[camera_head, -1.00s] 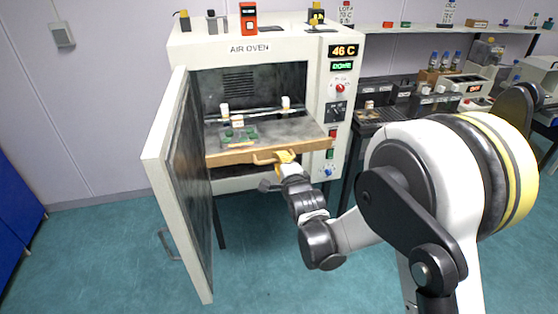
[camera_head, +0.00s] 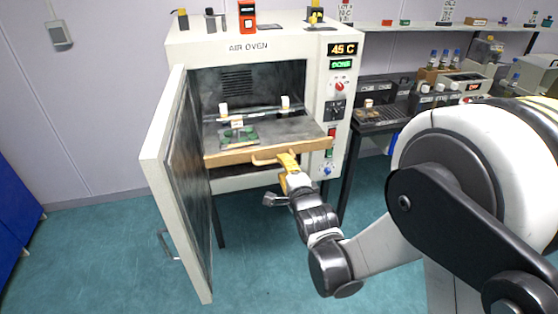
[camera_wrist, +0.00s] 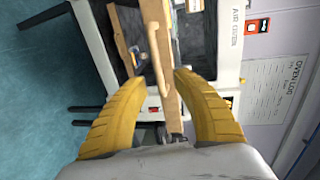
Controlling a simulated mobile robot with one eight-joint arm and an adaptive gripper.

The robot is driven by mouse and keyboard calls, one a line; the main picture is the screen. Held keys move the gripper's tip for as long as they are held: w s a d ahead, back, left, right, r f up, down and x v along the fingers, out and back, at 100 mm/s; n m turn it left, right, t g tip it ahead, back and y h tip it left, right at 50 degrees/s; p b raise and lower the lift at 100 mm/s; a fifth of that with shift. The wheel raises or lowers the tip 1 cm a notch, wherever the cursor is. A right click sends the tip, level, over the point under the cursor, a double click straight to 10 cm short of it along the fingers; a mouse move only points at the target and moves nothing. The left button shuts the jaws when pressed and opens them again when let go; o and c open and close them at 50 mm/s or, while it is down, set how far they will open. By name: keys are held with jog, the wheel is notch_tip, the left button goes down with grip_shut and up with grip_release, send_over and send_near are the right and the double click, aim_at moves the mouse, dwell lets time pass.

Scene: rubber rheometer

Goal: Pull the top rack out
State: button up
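The top rack (camera_head: 285,133) sticks out of the front of the air oven (camera_head: 262,30), whose door (camera_head: 172,185) stands open to the left. The rack has a wooden front edge (camera_head: 235,158) with a bar handle (camera_head: 263,162); the handle (camera_wrist: 156,55) also shows in the wrist view. My gripper (camera_head: 285,157) is at the front edge, by the right end of the handle. In the wrist view my gripper (camera_wrist: 160,78) has its yellow fingers spread, with gaps beside the handle and edge. Finger contact is unclear.
A green tray (camera_head: 238,138) with small pieces lies on the rack, and white-topped items stand behind it. The open door bounds the left side. A bench (camera_head: 385,122) with instruments stands at the right. Floor in front is clear.

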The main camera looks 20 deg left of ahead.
jog(key=v, duration=0.5)
jog(key=shift+s+d, duration=0.1)
jog(key=s+d+r+n+g+h, duration=0.1)
jog(key=s+d+r+n+h, duration=0.15)
jog(key=d, duration=0.65)
jog(key=s+d+r+n+g+h, duration=0.1)
jog(key=d+r+n+h, duration=0.15)
jog(key=d, duration=0.75)
jog(key=s+d+n+g+h, duration=0.3)
jog(key=s+d+n, duration=0.3)
jog(key=s+d, duration=0.8)
jog(key=s+g, duration=0.1)
jog(key=s, duration=0.2)
jog(key=shift+s+d+f+n, duration=0.3)
jog(key=shift+s+d+f, duration=0.05)
jog(key=shift+d+f, duration=0.05)
